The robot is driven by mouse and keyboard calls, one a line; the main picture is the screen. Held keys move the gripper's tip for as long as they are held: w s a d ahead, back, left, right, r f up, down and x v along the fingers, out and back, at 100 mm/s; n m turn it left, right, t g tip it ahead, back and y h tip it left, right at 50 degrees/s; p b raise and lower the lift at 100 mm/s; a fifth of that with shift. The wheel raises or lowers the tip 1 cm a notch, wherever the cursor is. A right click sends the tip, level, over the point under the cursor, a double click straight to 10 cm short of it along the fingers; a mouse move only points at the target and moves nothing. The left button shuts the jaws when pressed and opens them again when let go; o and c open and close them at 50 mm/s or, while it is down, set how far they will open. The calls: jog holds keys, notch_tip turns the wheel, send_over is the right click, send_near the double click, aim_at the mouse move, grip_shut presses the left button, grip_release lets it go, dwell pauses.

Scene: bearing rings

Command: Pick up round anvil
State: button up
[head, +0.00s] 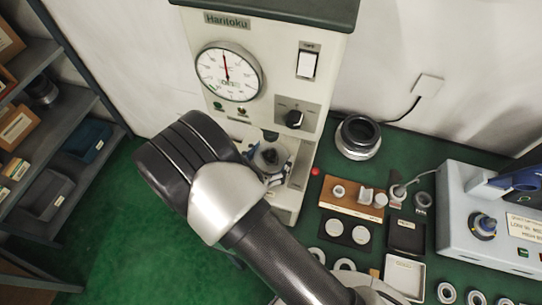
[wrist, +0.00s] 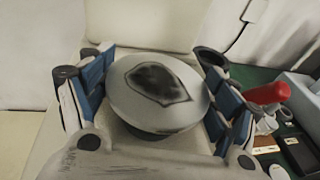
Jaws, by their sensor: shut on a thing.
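The round anvil (wrist: 190,104) is a pale grey disc with a dark, irregular patch on its top, and it fills the middle of the wrist view. My gripper (wrist: 155,95) has one blue-sided finger on the left of the disc and one on the right, and it is shut on the anvil. The anvil's underside is hidden, so I cannot tell whether it still touches what is below. In the head view my arm reaches to the open bay of the press-like tester (head: 290,30), and my arm hides most of the gripper.
The tester has a dial gauge (head: 228,72) above the bay. To its right on the green bench are a dark ring (head: 358,137), a wooden block (head: 335,205) with small parts, black trays (head: 406,235) and a grey device (head: 455,205). Shelves (head: 75,105) stand at left.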

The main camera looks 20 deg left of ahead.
jog(key=shift+c, duration=1)
jog(key=shift+r, duration=0.1)
